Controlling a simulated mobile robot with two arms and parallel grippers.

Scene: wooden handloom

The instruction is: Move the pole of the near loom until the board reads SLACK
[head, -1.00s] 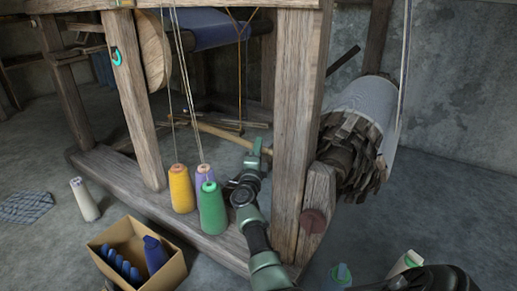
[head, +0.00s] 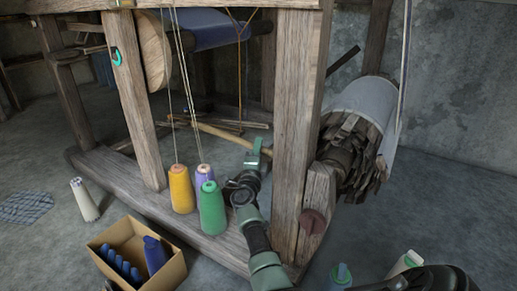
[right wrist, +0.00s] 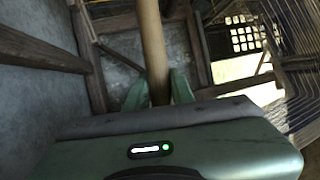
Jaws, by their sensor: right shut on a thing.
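The near loom (head: 295,120) is a heavy weathered wooden frame. Its pole (head: 222,136) is a light wooden rod running inward behind the front post. My right gripper (head: 255,154) reaches in beside that post, behind the yarn cones, and is shut on the pole. In the right wrist view, the pole (right wrist: 153,45) passes between the two green fingers of my right gripper (right wrist: 160,90). I see no board or reading in either view. My left gripper is not in view.
Yellow (head: 181,189), purple and green (head: 212,208) yarn cones stand on the loom's base beam, close to my right arm. A cardboard box (head: 170,271) with blue spools sits on the floor. A roll (head: 358,105) with slats (head: 350,160) is right of the post.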

